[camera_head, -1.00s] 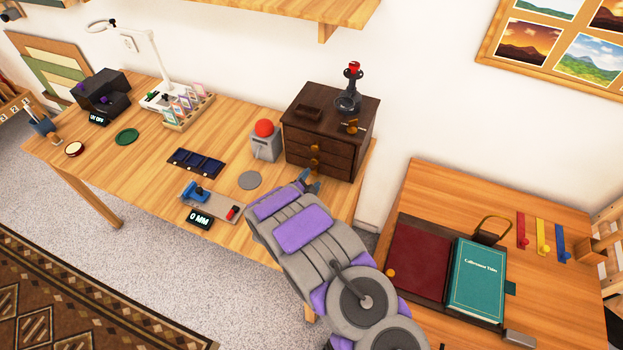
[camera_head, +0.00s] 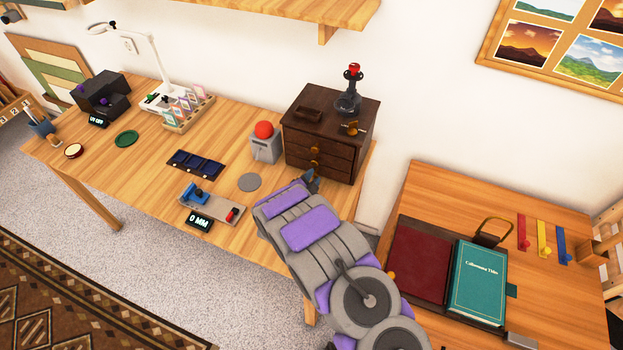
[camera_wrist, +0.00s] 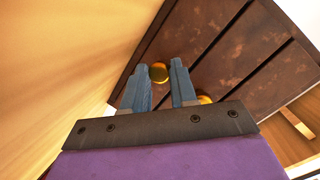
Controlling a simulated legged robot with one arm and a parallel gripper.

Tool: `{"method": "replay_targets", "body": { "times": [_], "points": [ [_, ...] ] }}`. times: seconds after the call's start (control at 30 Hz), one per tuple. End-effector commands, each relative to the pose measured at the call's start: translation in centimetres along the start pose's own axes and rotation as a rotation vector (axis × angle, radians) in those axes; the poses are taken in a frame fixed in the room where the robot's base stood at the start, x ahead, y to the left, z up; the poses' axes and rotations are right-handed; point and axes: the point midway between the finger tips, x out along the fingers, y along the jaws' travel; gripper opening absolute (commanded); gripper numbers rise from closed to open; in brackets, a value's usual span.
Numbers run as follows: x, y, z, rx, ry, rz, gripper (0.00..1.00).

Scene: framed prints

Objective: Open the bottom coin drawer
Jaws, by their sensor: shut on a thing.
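The dark brown wooden coin cabinet (camera_head: 330,122) stands at the right end of the long table, its drawer fronts facing my arm. In the wrist view, the bottom drawer front (camera_wrist: 140,97) is the one nearest the table top and looks flush with the cabinet. Its round brass knob (camera_wrist: 158,73) sits between my two blue-grey fingertips. My gripper (camera_wrist: 160,78) is shut on this knob; in the head view the gripper (camera_head: 311,181) hides it.
A grey box with a red dome (camera_head: 265,143) stands left of the cabinet, with a grey disc (camera_head: 249,182) before it. A black stand with a red top (camera_head: 350,92) is on the cabinet. A lower table with books (camera_head: 478,281) is at the right.

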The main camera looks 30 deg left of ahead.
Motion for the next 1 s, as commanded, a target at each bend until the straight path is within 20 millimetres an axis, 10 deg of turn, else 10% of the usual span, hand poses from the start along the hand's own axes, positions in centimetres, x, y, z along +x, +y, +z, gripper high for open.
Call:
{"method": "replay_targets", "body": {
  "times": [0.5, 1.0],
  "points": [
    [-0.5, 0.3, 0.1, -0.002, -0.002, 0.006, 0.00],
    [-11.3, 2.0, 2.6, -0.007, -0.004, 0.008, 0.00]
  ]
}}
